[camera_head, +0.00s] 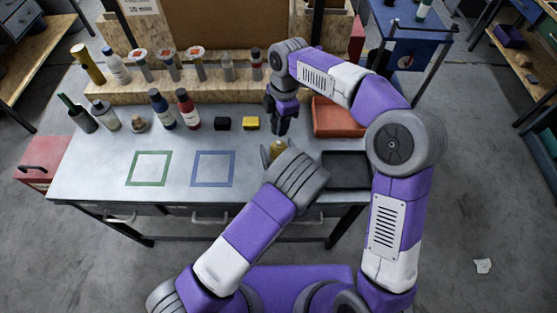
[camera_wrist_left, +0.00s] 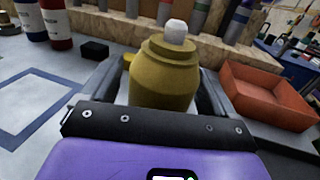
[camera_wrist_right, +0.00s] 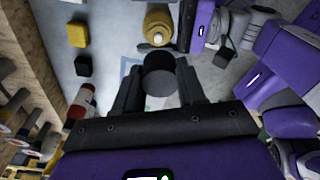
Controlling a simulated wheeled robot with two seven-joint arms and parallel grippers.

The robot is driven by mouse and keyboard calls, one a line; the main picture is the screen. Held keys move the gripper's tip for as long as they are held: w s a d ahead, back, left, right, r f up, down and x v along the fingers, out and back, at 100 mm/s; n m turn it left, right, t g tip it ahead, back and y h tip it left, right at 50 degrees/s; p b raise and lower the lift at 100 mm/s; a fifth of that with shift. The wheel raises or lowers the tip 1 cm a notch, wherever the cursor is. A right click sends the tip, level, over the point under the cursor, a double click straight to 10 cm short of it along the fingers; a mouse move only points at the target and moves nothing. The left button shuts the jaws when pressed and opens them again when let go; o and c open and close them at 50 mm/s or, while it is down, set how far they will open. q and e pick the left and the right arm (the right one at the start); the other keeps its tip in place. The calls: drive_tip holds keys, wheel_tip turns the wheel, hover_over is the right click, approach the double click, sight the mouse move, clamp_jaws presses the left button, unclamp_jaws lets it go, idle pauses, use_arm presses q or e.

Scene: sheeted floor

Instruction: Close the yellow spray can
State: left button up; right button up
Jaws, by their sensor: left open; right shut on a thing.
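The yellow spray can (camera_head: 277,148) stands upright on the table; its white nozzle is bare in the left wrist view (camera_wrist_left: 165,85). My left gripper (camera_head: 274,156) is open, with its fingers on either side of the can's body. My right gripper (camera_head: 283,130) points down and is shut on a dark grey round cap (camera_wrist_right: 160,78). The cap is off the can, toward the back of the table from it. In the right wrist view the can (camera_wrist_right: 158,26) shows beyond the cap, apart from it. In the head view my left wrist hides the can's lower part.
A yellow block (camera_head: 251,123) and a black block (camera_head: 222,123) lie left of my right gripper. A red tray (camera_head: 335,128) and a black tray (camera_head: 346,182) are on the right. Several bottles stand at the left. Green (camera_head: 148,152) and blue (camera_head: 213,153) square outlines are empty.

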sight(279, 142)
use_arm(q)
drive_tip(key=shift+w, duration=0.1)
drive_tip(key=c, duration=1.5)
use_arm(e)
drive_tip(key=shift+f, duration=2.5)
drive_tip(key=shift+d+f, duration=0.1)
drive_tip(key=shift+f, duration=0.8)
drive_tip(key=shift+f, duration=0.6)
drive_tip(key=o, duration=1.1)
drive_tip(key=shift+r, duration=0.1)
